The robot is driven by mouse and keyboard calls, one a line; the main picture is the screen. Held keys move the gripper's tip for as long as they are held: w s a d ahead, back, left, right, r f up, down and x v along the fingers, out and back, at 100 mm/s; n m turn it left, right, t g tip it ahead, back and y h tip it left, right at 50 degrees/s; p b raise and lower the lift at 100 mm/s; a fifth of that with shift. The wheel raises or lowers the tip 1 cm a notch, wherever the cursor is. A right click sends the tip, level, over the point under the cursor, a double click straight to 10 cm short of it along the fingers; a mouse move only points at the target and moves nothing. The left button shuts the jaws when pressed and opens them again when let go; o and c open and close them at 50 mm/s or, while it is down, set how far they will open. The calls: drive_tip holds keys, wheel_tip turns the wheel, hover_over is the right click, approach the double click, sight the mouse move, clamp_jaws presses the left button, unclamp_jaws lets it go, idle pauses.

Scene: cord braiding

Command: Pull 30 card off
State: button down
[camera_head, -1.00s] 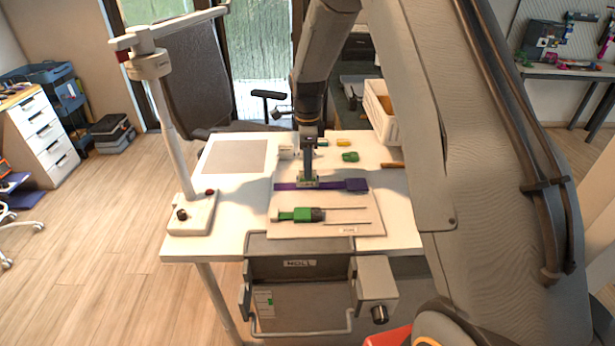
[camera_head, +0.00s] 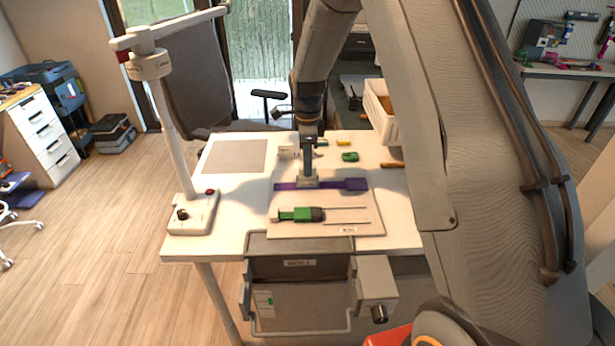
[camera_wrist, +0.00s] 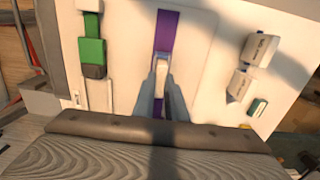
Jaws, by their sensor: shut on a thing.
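My gripper (camera_head: 308,171) points down over the board (camera_head: 345,204) on the table and is shut on a small pale block (camera_wrist: 162,63). I take this block to be the card, but I cannot read a 30 on it. In the wrist view, the fingers (camera_wrist: 162,82) straddle the purple strap (camera_wrist: 166,30). I cannot tell whether the block touches the strap.
A green and dark slider (camera_head: 300,214) and thin rods (camera_head: 346,208) lie nearer on the board. Labelled white blocks (camera_wrist: 262,48) and a green piece (camera_head: 350,157) lie beyond it. A white bin (camera_head: 380,110) stands at back right, and a lamp post (camera_head: 170,130) at left.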

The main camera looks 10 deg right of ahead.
drive_tip(key=shift+r+p, duration=1.85)
drive_tip(key=shift+r, duration=1.15)
